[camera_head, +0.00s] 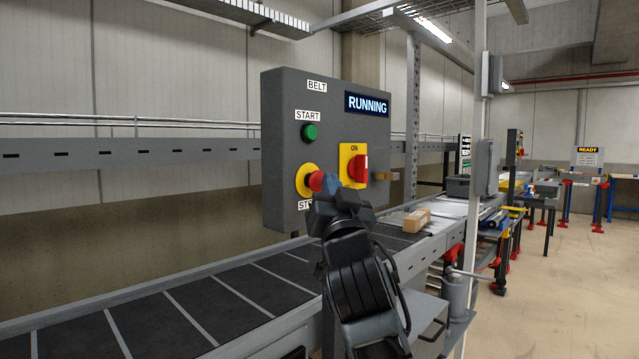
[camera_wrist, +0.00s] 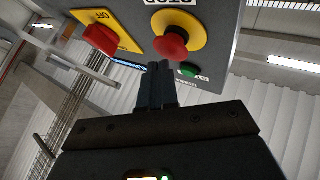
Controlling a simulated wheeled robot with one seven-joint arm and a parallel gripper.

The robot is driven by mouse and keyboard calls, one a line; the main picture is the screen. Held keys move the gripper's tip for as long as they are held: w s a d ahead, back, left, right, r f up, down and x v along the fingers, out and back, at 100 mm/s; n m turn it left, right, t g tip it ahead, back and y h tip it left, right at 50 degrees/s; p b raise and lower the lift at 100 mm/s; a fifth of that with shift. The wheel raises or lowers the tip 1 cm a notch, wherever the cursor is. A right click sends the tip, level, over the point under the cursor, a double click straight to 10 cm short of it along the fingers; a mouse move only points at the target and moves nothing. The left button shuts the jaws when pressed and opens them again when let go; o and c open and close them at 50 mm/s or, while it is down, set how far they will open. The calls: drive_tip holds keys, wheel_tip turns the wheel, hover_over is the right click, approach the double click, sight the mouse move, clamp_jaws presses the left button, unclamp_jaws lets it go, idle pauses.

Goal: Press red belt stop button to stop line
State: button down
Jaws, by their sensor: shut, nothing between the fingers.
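The grey belt control box (camera_head: 285,100) stands over the conveyor, and its display (camera_head: 367,104) reads RUNNING. The red stop button (camera_head: 315,181) with its yellow collar is at the box's lower left. My gripper (camera_head: 325,185) is shut and empty, with its tips right by the button and hiding part of it and its label. In the wrist view the red button (camera_wrist: 172,47) is just beyond the shut fingertips (camera_wrist: 160,68). Whether they touch cannot be told. The green start button (camera_head: 310,132) is above it. A red rotary switch (camera_head: 360,169) on a yellow plate sits to the right.
The dark slatted conveyor (camera_head: 215,305) runs below the box. A cardboard parcel (camera_head: 416,220) lies on it to the right. A vertical pole (camera_head: 476,180) and grey bin (camera_head: 458,187) stand further right. Open floor (camera_head: 560,290) is at far right.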

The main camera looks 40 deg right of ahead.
drive_tip(key=shift+w+b, duration=0.4)
drive_tip(key=shift+w, duration=0.15)
idle(0.4)
drive_tip(key=shift+s, duration=0.15)
idle(0.3)
drive_tip(key=shift+s, duration=0.8)
drive_tip(key=s+p, duration=0.1)
drive_tip(key=s, duration=0.4)
drive_tip(key=shift+d+p, duration=0.1)
drive_tip(key=shift+p, duration=0.3)
idle(0.5)
